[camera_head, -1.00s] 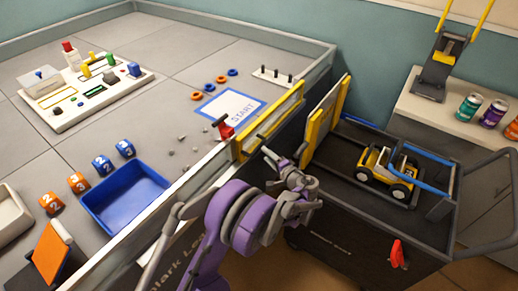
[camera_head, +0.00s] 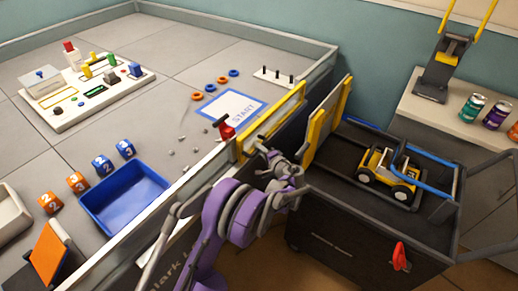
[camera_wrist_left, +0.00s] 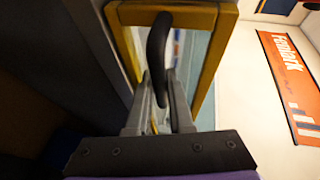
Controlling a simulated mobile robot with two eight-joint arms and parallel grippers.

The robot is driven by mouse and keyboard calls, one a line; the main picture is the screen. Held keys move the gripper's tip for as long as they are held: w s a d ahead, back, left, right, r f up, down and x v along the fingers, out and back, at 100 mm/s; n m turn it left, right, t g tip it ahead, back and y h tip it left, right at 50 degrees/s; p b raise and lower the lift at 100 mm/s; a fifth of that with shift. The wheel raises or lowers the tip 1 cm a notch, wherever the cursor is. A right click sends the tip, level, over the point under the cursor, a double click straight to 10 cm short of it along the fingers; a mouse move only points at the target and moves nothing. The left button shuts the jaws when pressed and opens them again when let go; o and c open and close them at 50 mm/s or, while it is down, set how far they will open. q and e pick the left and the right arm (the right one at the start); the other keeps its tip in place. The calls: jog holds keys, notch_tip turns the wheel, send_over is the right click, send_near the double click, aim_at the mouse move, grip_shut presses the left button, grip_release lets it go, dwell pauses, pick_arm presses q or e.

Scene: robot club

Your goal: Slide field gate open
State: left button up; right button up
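The field gate (camera_head: 272,122) is a yellow-framed panel in the field's side wall, standing upright. A dark curved handle (camera_wrist_left: 157,50) on its yellow frame (camera_wrist_left: 212,50) shows in the left wrist view. My left gripper (camera_head: 264,152) is at the outer face of the gate, and it also shows in the left wrist view (camera_wrist_left: 160,88). Its two fingers are apart, one on each side of the handle's lower end. I cannot tell whether they press on it. My right gripper is not in view.
A red clamp (camera_head: 226,131) sits on the wall beside the gate. A dark cart (camera_head: 335,228) with a yellow toy vehicle (camera_head: 388,175) and an upright yellow-edged board (camera_head: 327,122) stands close to the right of my gripper. A blue tray (camera_head: 125,198) lies inside the field.

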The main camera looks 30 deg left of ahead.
pick_arm(q)
grip_shut()
dwell(1.0)
jog(key=shift+s, duration=0.1)
